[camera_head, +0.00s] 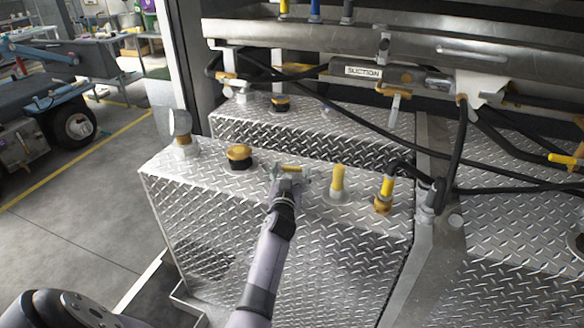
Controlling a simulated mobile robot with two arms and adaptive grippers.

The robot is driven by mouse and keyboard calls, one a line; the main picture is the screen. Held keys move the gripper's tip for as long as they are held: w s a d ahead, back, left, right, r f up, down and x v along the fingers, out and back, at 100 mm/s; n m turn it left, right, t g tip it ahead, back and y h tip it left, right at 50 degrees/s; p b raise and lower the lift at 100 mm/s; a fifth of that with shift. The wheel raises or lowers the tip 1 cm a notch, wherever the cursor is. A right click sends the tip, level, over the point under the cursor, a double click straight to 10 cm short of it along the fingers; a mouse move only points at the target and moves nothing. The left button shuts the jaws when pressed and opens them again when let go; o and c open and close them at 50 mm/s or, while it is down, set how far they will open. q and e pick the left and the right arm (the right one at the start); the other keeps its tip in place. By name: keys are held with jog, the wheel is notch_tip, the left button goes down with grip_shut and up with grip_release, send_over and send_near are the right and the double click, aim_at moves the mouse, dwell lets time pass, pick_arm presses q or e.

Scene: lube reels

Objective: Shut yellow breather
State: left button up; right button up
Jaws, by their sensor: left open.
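My left gripper (289,174) is over the top of the front diamond-plate tank (330,245), its arm reaching up from the bottom of the view. It is open. A small yellow handle (291,168) shows at its fingertips, lying crosswise; I cannot tell whether the fingers touch it. The fitting under it is hidden by the gripper. Left of the gripper is a yellow-topped black cap (239,153). Right of it are an upright yellow post (338,180) on a round flange and a yellow-handled brass valve (385,193). Which of these is the breather is not clear. My right gripper is not in view.
Black hoses (350,122) cross behind the tank top, below a pipe labelled SUCTION (364,71). A second tank top (310,122) lies behind. Open floor (75,240) is at left.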

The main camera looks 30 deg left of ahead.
pick_arm(q)
jog(key=shift+s+r, duration=0.1)
jog(key=shift+r, duration=0.05)
jog(key=shift+c, duration=1.3)
jog(key=c, duration=0.9)
jog(key=h+p, duration=0.1)
jog(key=p, duration=0.1)
jog(key=m+h+p, duration=0.1)
jog(key=p, duration=0.1)
jog(key=shift+a+r+m+t, duration=0.15)
jog(key=shift+r+m+t, duration=0.15)
jog(key=shift+r+t, duration=0.1)
jog(key=shift+a+f+m+h+p, duration=0.1)
jog(key=shift+f+m+h+p, duration=0.1)
jog(key=shift+m+h+p, duration=0.35)
jog(key=shift+f+t+h, duration=0.15)
jog(key=shift+t+h, duration=0.15)
jog(key=shift+h, duration=0.05)
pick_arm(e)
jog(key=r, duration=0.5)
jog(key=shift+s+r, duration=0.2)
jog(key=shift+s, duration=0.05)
